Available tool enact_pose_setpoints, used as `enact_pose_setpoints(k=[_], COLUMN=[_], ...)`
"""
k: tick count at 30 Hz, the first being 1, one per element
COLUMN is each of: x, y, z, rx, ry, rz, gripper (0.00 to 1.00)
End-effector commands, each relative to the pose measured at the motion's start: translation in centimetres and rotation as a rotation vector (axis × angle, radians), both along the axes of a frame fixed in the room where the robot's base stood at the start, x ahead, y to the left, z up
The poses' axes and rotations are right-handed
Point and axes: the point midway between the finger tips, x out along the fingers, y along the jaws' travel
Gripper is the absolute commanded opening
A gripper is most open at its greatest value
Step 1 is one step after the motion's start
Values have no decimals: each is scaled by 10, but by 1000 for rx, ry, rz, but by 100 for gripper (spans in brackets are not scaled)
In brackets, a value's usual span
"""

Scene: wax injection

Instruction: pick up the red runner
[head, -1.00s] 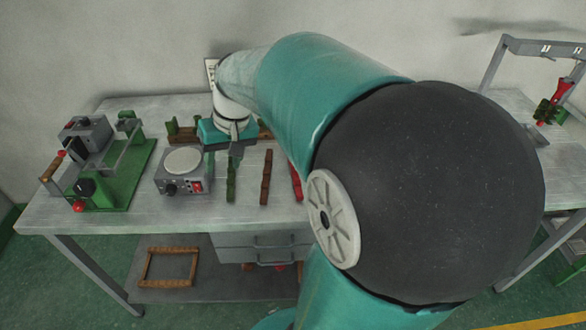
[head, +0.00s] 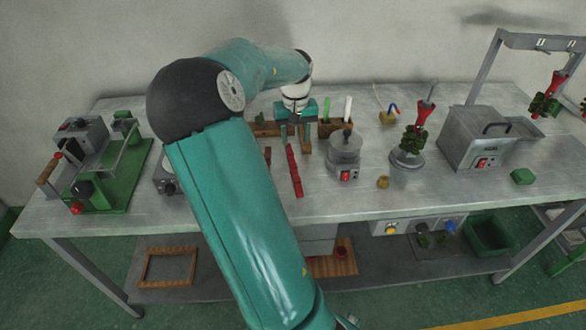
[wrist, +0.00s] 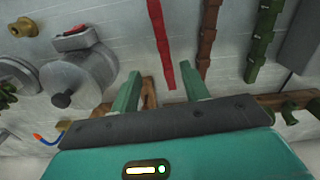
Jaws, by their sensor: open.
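The red runner (head: 294,171) is a long thin bar lying on the grey workbench (head: 400,200), near the middle. It also shows in the wrist view (wrist: 160,40), running away from just beyond my fingertips. My gripper (head: 295,137) is above the back of the bench, behind the far end of the red runner. In the wrist view my gripper (wrist: 158,88) has its two teal fingers apart with nothing between them, and the red runner's near end lies slightly right of the midpoint.
A brown runner (wrist: 207,35) and a green runner (wrist: 263,40) lie beside the red one. A round grey pot (head: 345,152) stands to its right. A wooden rack (head: 270,129) is at the back, close to my gripper. A grey box machine (head: 487,140) stands further right.

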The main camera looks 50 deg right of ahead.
Motion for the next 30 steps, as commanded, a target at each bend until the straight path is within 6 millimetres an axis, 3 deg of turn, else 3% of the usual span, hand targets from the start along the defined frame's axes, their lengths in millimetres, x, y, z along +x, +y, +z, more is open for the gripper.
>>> enact_pose_setpoints(k=[6,13,21,30], x=[1,2,4,4], y=[1,3,5,5], z=[-40,-58,-96,-102], rx=[1,1,0,0], ry=[1,1,1,-1], rz=[0,0,-1,0], gripper=[45,45,45,45])
